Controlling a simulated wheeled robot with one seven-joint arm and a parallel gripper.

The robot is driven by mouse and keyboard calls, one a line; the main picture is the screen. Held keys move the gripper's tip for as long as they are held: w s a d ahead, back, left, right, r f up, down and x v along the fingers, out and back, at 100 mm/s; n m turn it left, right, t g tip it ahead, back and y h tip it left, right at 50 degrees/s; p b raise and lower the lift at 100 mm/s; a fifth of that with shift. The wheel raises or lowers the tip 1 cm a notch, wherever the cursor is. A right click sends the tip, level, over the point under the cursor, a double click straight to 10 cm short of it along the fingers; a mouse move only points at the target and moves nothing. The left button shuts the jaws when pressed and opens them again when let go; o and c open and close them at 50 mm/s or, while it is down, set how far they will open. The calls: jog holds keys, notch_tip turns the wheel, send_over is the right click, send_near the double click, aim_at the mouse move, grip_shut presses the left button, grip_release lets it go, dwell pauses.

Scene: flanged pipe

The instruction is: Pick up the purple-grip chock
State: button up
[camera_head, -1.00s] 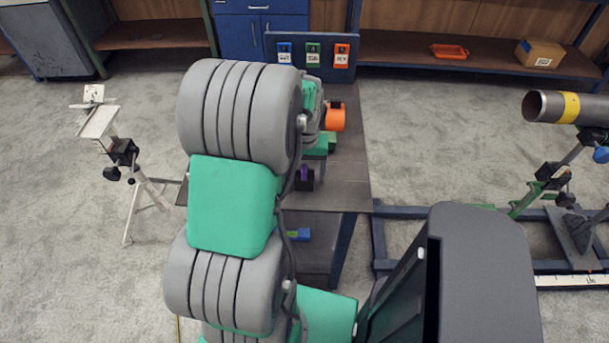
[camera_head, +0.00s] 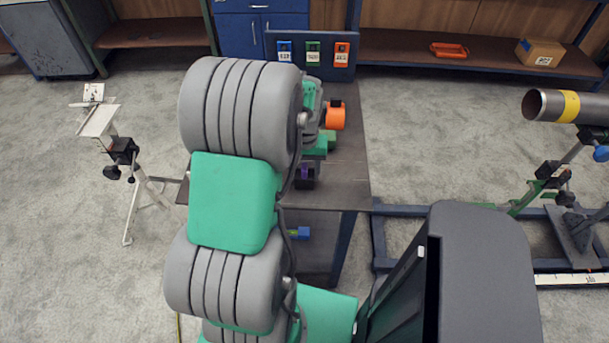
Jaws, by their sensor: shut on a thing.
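The purple-grip chock (camera_head: 304,181) is a small dark block with a purple grip. It shows just right of my arm, at the near part of the dark workbench (camera_head: 346,185). My gripper (camera_head: 306,166) is at the chock's grip, shut on it. My arm hides most of the gripper and the chock's left side. I cannot tell whether the chock touches the bench top.
An orange piece (camera_head: 336,118) and a green piece (camera_head: 331,140) are on the bench behind the chock. A board with blue, green and orange tags (camera_head: 313,55) stands at the back. A blue item (camera_head: 301,233) lies below. A steel pipe (camera_head: 560,106) is at right.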

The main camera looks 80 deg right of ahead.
grip_shut()
jog(key=shift+r, duration=0.1)
